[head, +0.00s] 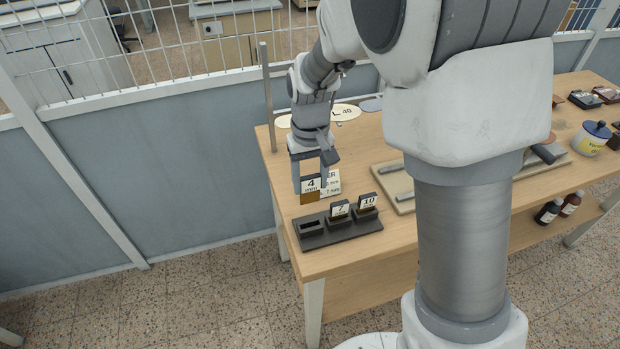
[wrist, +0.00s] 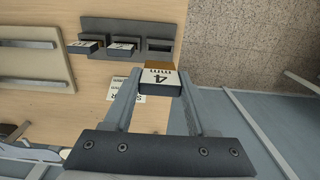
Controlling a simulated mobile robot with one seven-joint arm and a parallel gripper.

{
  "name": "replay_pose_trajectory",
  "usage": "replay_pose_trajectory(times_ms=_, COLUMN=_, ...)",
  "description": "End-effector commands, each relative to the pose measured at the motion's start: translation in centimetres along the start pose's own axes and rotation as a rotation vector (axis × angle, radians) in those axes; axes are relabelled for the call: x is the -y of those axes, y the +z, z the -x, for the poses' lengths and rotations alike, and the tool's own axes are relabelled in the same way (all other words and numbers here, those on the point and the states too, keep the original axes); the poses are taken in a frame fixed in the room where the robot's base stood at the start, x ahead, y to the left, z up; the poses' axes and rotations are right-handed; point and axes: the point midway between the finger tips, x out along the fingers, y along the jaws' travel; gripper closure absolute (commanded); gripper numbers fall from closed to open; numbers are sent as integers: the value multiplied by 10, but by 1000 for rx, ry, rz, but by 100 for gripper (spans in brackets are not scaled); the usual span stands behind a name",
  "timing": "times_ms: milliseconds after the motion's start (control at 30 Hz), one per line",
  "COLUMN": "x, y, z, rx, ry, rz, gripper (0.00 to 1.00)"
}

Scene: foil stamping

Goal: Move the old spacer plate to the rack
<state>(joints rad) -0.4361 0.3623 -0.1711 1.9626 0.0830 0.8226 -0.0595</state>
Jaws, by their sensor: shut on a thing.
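My gripper (head: 310,186) is shut on a spacer plate (head: 311,184) with a white label reading "4 mm" and a brown lower part. In the wrist view the plate (wrist: 160,77) sits between the fingertips, held above the table. The dark rack (head: 338,229) stands at the table's front left corner. Its left slot (head: 311,226) is empty. Plates marked 7 (head: 340,208) and 10 (head: 367,201) stand in its other two slots. The held plate is just behind and above the rack's left end, apart from it.
A printed card (head: 331,182) lies on the table behind the held plate, partly hidden. A flat board with bars (head: 395,182) lies to the right of the rack. A wire fence panel (head: 150,180) stands left of the table (head: 345,263). An upright post (head: 267,100) rises at its back left corner.

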Motion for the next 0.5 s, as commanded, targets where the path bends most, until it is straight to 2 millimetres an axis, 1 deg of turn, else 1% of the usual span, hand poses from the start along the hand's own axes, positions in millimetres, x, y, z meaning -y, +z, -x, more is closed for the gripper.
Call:
replay_pose_trajectory(times_ms=167, x=0, y=0, z=-12, rx=0, ry=0, rz=0, gripper=100)
replay_pose_trajectory(times_ms=500, x=0, y=0, z=-45, rx=2, ry=0, rz=1, gripper=100)
